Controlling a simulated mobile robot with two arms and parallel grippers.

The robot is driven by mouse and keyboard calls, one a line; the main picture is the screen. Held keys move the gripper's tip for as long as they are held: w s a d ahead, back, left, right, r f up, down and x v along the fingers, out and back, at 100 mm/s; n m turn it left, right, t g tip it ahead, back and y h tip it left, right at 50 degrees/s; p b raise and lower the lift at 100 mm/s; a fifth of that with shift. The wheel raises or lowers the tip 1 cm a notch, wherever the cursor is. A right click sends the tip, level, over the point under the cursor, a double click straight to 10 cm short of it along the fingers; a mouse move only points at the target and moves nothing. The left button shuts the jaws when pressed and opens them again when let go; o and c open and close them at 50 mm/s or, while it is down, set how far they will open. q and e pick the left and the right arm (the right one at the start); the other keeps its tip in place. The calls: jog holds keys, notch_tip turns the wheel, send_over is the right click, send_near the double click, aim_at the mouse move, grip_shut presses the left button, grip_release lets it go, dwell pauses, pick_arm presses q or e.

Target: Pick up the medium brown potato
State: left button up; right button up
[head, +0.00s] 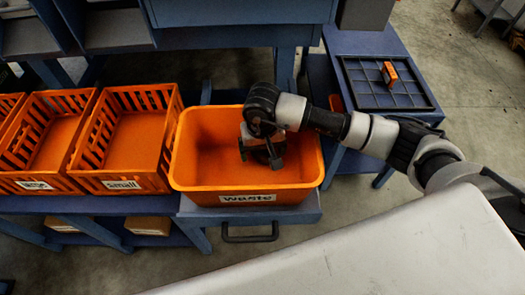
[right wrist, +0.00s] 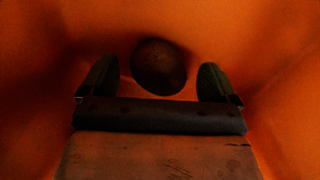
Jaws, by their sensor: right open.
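My right gripper (head: 261,158) reaches down inside the orange waste bin (head: 313,150) in the head view. In the right wrist view its two fingers (right wrist: 155,80) are apart, with a dark brown rounded potato (right wrist: 159,66) showing in the gap between them. There is a visible space on each side of the potato, so the fingers do not grip it. How far it lies beyond the fingertips I cannot tell. The potato does not show in the head view. My left gripper is not in view.
The bin's orange walls surround the gripper closely. An empty-looking orange crate labelled small (head: 136,139) stands to the left, with more crates (head: 48,137) beyond. A blue side table (head: 375,45) at the right holds a black grid tray (head: 392,101) with a small orange object (head: 389,74).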

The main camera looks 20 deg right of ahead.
jog(key=shift+f, duration=0.35)
jog(key=c, duration=1)
